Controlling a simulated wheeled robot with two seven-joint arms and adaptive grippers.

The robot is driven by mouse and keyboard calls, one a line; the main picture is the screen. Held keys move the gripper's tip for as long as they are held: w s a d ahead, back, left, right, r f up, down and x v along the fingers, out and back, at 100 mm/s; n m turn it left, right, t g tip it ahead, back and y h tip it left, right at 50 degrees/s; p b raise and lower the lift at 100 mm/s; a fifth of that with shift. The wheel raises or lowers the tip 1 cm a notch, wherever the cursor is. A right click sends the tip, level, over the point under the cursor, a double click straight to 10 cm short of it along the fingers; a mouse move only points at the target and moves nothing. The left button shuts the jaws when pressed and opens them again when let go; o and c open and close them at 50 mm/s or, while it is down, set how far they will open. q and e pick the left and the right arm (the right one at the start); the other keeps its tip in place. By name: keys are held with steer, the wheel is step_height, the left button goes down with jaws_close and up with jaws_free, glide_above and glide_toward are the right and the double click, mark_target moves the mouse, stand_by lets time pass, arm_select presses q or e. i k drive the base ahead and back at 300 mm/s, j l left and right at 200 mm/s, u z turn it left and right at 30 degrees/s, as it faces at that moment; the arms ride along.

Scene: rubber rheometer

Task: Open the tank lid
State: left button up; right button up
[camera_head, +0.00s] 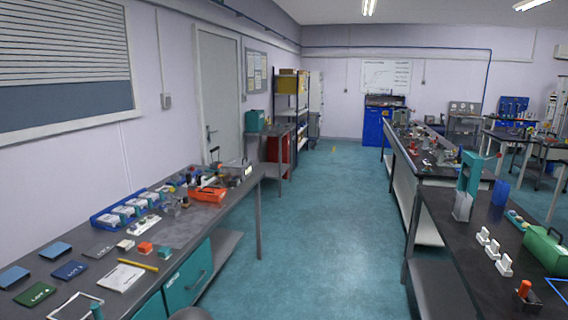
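I cannot make out with certainty which thing is the tank or its lid. A green box with a handle on top (545,250) stands on the dark bench at the right edge; it looks closed. A teal box (256,121) stands on a small table by the far left wall, too small to tell whether it has a lid. A blue cabinet-like unit (374,128) stands at the far wall, its details too small to read. Neither of my grippers is in view.
A left bench (190,232) holds blue-and-white trays, cards, a pencil and an orange box (207,194). The right bench (450,228) holds white blocks and a green stand (468,180). A clear teal floor aisle (320,225) runs between them to the far wall.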

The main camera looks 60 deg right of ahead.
mark_target(235, 162)
steer(key=z, duration=1.7)
steer(key=i+l+z, duration=0.15)
steer(key=i+z, duration=0.3)
steer(key=i, duration=1.6)
